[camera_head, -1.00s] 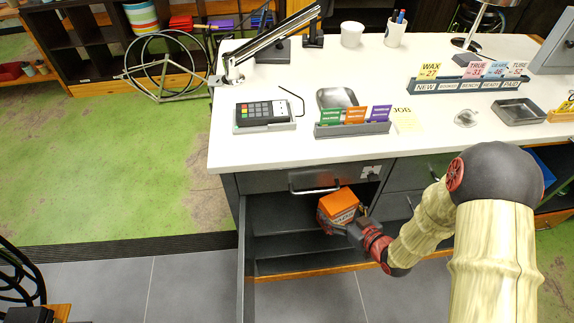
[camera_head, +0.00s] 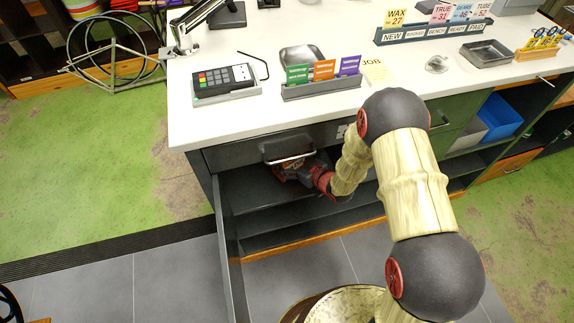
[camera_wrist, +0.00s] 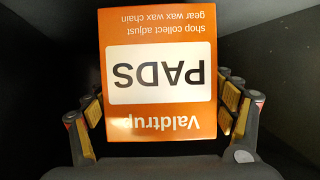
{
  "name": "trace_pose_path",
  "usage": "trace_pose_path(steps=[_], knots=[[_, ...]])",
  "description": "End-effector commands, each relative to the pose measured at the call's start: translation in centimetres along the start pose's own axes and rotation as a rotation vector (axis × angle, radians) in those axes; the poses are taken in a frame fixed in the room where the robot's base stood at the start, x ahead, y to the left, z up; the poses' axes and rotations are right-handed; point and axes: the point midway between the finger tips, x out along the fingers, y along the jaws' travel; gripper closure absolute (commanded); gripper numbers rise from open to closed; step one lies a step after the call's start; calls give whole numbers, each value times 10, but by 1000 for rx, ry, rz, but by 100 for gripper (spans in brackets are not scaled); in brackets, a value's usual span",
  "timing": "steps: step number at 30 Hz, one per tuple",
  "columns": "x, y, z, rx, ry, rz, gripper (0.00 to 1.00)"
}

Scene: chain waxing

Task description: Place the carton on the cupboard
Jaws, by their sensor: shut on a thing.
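The orange carton (camera_wrist: 155,125), marked "Valdtrup PADS", fills the middle of the wrist view with its text upside down. My gripper (camera_wrist: 160,108) is shut on it, with a finger along each side. In the head view, my gripper (camera_head: 298,174) reaches into the upper space of the open cupboard (camera_head: 248,190) under the counter. The carton is mostly hidden there behind the drawer front and handle. I cannot tell whether its underside touches the shelf.
The cupboard door (camera_head: 229,245) stands open at left. A drawer handle (camera_head: 290,158) hangs just above my gripper. The white counter (camera_head: 235,135) holds a card terminal (camera_head: 223,80), a card rack (camera_head: 322,88) and trays.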

Motion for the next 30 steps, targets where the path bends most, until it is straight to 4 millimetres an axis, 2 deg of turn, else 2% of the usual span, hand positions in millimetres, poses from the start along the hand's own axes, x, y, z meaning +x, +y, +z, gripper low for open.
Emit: trace_pose_path(steps=[6, 12, 24, 25, 30], knots=[[15, 2, 7, -1, 3, 0, 50], [26, 2, 35, -1, 1, 0, 50], [27, 2, 37, -1, 2, 1, 50], [27, 2, 38, -1, 1, 0, 17], [26, 2, 37, -1, 0, 0, 7]])
